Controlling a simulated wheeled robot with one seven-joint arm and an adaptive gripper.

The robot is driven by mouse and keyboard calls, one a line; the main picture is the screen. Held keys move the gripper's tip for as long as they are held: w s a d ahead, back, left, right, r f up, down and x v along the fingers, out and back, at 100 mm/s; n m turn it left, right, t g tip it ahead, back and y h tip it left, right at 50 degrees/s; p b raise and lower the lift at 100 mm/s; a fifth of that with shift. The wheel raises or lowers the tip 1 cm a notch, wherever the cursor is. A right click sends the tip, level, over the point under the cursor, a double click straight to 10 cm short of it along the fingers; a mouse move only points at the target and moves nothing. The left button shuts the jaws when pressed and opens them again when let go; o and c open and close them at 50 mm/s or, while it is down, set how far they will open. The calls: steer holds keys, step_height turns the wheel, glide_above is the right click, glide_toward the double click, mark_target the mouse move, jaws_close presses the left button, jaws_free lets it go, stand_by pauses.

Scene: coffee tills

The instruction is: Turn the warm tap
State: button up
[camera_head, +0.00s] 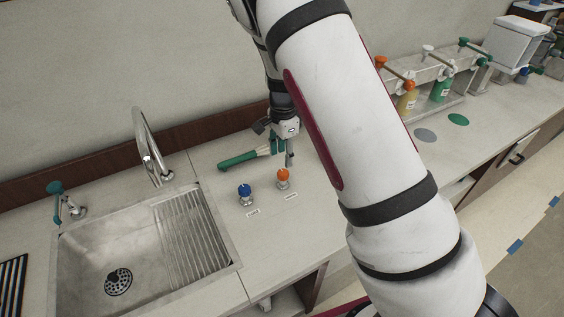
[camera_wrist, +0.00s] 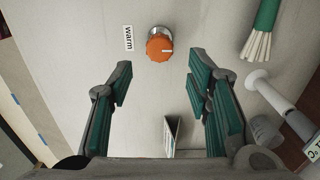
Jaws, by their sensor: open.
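The warm tap is an orange knob (camera_head: 283,177) on a metal base on the counter, right of the sink. In the wrist view the orange knob (camera_wrist: 160,47) has a white pointer mark and sits beside a label reading "warm" (camera_wrist: 129,38). My gripper (camera_wrist: 158,78) is open and empty, with green-padded fingers on either side. The knob shows just beyond the fingertips, roughly centred between them, with no contact visible. In the head view my gripper (camera_head: 283,150) is above the counter, just behind the knob, partly hidden by my arm.
A blue knob (camera_head: 245,192) stands left of the orange one. A green-handled brush (camera_head: 240,158) lies behind them; its bristles are close to my gripper. The sink (camera_head: 102,248) and curved faucet (camera_head: 150,150) are at left. Syrup bottles (camera_head: 441,88) stand at back right.

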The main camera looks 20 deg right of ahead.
mark_target(283, 172)
step_height(283, 172, down, 7)
steer(key=shift+f+b, duration=0.1)
steer(key=shift+b, duration=0.7)
steer(key=shift+f, duration=0.2)
steer(key=shift+c, duration=0.8)
steer(key=shift+r, duration=0.1)
steer(key=c, duration=0.5)
steer(key=n, duration=0.4)
steer(key=shift+n, duration=0.4)
steer(key=n, duration=0.3)
steer(key=shift+n, duration=0.4)
steer(key=o, duration=0.9)
steer(key=shift+r, duration=0.1)
